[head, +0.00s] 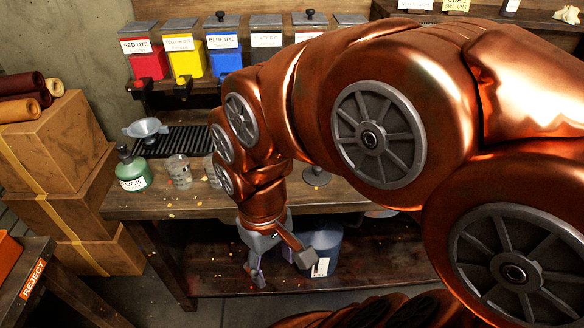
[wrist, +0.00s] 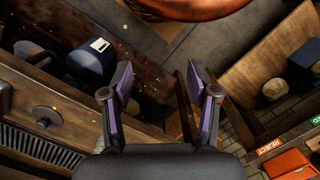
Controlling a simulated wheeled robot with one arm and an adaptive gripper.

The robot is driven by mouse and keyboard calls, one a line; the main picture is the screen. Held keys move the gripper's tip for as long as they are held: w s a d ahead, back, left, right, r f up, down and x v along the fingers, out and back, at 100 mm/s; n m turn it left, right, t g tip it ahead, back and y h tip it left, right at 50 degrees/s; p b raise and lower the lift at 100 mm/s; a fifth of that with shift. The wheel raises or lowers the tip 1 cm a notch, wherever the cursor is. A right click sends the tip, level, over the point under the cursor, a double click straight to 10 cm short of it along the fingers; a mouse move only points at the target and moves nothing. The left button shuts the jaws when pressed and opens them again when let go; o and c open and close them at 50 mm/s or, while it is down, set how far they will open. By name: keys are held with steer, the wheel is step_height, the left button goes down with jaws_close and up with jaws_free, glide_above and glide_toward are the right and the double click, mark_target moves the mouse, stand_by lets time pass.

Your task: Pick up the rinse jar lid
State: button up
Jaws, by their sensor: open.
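A dark round disc with a small knob (head: 316,177), which looks like the rinse jar lid, lies on the workbench top. In the wrist view the disc (wrist: 45,117) is at the left, beside a ribbed grate. My gripper (head: 280,264) hangs in front of the bench's front edge, below the top, pointing down. In the wrist view my gripper (wrist: 163,85) has its purple-padded fingers spread, with nothing between them. The disc is apart from the fingers. A blue-grey jar with a pale label (head: 328,248) stands on the lower shelf behind my gripper.
The workbench (head: 150,205) carries a green stock bottle (head: 132,170), a clear beaker (head: 178,172) and a funnel (head: 146,128). Dye boxes (head: 147,60) stand behind it. Stacked cartons (head: 62,150) are at the left, with a reject table (head: 30,280) in front. My arm covers the right side.

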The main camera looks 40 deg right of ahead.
steer(key=w+d+n+t, duration=0.1)
steer(key=w+d, duration=0.4)
steer(key=w, duration=0.4)
steer(key=t+b, duration=0.1)
steer(key=t, duration=0.1)
glide_above(317, 172)
step_height(317, 172, down, 4)
steer(key=shift+s+d, duration=0.25)
steer(key=shift+d, duration=0.25)
steer(key=shift+d+f, duration=0.1)
steer(key=shift+f, duration=0.1)
steer(key=shift+w+f+p, duration=0.25)
steer(key=shift+f+p, duration=0.15)
steer(key=shift+f, duration=0.75)
steer(key=shift+w+f+p, duration=0.2)
steer(key=shift+f+p, duration=0.25)
steer(key=shift+f, duration=0.75)
steer(key=shift+w+f+p, duration=0.25)
steer(key=shift+f+p, duration=0.15)
steer(key=shift+f, duration=0.75)
steer(key=c, duration=1)
steer(key=shift+r, duration=0.1)
steer(key=shift+c, duration=0.2)
